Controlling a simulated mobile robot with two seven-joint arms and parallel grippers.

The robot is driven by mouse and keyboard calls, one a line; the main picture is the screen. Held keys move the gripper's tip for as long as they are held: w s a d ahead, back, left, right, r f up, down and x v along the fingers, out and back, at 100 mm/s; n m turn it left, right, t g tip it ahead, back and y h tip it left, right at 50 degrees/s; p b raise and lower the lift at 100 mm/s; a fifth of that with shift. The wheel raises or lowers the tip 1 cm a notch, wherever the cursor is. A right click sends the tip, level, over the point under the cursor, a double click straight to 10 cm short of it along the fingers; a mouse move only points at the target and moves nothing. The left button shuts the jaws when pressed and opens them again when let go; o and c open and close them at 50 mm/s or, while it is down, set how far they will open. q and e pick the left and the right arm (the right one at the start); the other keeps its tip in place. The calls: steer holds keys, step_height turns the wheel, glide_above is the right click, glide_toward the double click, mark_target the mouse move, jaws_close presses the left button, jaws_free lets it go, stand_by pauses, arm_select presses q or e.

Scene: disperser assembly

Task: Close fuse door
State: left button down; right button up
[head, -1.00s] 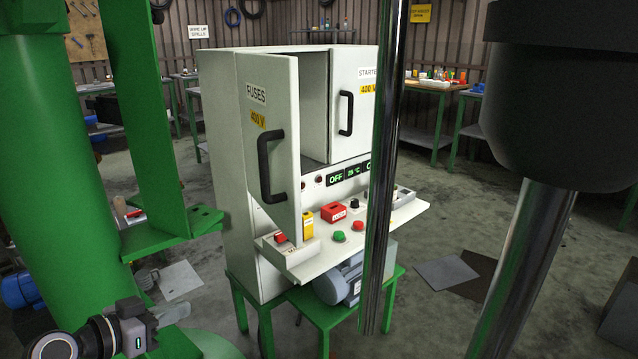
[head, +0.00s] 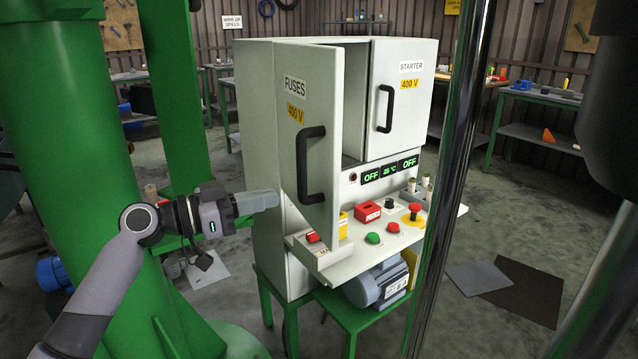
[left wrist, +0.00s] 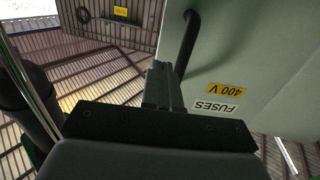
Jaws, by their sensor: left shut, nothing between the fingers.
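The fuse door (head: 306,120), marked FUSES and 400 V, stands swung open on the left of the white cabinet (head: 262,110). Its black handle (head: 312,165) faces outward. My left gripper (head: 272,200) is shut and empty, at the left of the door near the cabinet's left side; I cannot tell whether it touches. In the left wrist view the shut fingers (left wrist: 162,85) point toward the door (left wrist: 240,60) and its handle (left wrist: 187,42), with the label upside down. My right gripper is not in view.
The starter door (head: 403,100) is shut. Below are a shelf of buttons (head: 372,238), a red box (head: 367,211) and a motor (head: 378,284) on a green stand. A green column (head: 60,150) stands left. A metal pole (head: 455,150) crosses the view on the right.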

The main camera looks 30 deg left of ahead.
arm_select(q)
steer(key=p, duration=0.3)
glide_toward(332, 185)
steer(key=x, duration=0.5)
steer(key=shift+w+d+r, duration=0.1)
steer(key=shift+d+r, duration=0.1)
steer(key=shift+r, duration=0.1)
steer(key=shift+w+d+f, duration=0.2)
steer(key=shift+w+d, duration=0.2)
steer(key=shift+w, duration=0.25)
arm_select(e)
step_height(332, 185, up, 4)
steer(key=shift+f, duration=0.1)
arm_select(q)
steer(key=shift+w, duration=0.1)
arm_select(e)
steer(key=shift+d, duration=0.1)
